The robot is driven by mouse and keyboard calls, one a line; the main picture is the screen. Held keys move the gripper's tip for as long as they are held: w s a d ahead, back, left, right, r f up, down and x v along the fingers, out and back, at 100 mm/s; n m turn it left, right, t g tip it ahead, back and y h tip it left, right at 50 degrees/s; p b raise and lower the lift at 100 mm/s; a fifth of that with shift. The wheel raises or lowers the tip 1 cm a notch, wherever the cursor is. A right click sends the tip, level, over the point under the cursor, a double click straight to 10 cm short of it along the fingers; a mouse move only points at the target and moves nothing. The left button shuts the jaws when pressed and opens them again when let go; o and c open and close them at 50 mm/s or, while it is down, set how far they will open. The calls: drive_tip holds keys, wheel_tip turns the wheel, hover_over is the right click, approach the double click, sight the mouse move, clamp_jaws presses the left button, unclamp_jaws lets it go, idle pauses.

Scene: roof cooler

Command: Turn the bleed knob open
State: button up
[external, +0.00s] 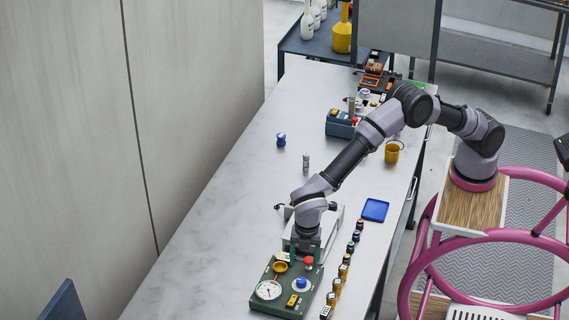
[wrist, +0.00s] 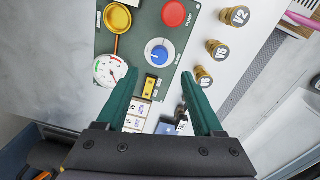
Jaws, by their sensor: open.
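A green control panel (external: 262,305) lies at the near end of the counter; it also fills the upper wrist view (wrist: 140,58). It carries a round blue knob with a white pointer (external: 301,283), clear in the wrist view (wrist: 158,53). I cannot read which control is labelled bleed. A red pump button (wrist: 174,14), a yellow round-ended handle (wrist: 116,18) and a white gauge (wrist: 108,70) surround it. My gripper (wrist: 160,82) is open and empty, its green fingers pointing toward the panel, with the blue knob just beyond the tips. It is partly hidden in the external view (external: 306,248).
Several brass-coloured labelled knobs (wrist: 204,76) stand in a row along the panel's right side. A blue tray (external: 375,210), a yellow cup (external: 392,152) and a blue toolbox (external: 340,126) stand farther along. The counter's left side (external: 215,220) is mostly clear.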

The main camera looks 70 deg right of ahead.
sight(302, 280)
drive_tip(key=f, duration=0.8)
drive_tip(key=shift+w+f, duration=0.1)
drive_tip(key=shift+w, duration=0.1)
clamp_jaws()
